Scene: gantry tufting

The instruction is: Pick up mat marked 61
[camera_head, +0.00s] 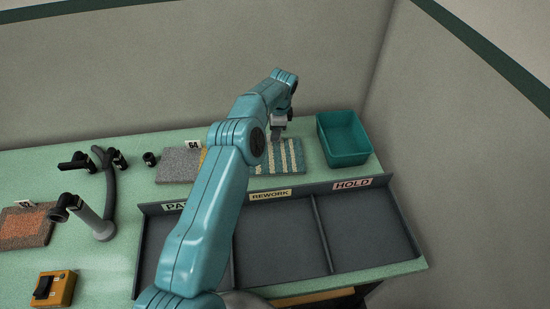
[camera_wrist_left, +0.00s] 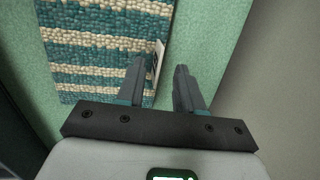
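A teal-and-cream striped mat (camera_head: 291,158) lies at the back of the green table; it also shows in the left wrist view (camera_wrist_left: 90,45). A pale upright tag (camera_wrist_left: 158,58) stands at its edge, turned nearly edge-on, so I cannot read its number. My left gripper (camera_head: 277,138) is over this mat's back part. In the left wrist view its two fingers (camera_wrist_left: 160,75) are apart, with the mat's edge and the tag between them in the picture. I cannot tell whether they touch the mat. My right gripper is not in view. I see no readable 61.
A grey mat (camera_head: 178,165) tagged 64 lies left of my arm. An orange-brown mat (camera_head: 26,229) is at far left. A teal bin (camera_head: 343,139) stands right. A dark divided tray (camera_head: 275,249) with REWORK and HOLD labels is in front. A lamp-like stand (camera_head: 100,222) and yellow switch box (camera_head: 54,289) are left.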

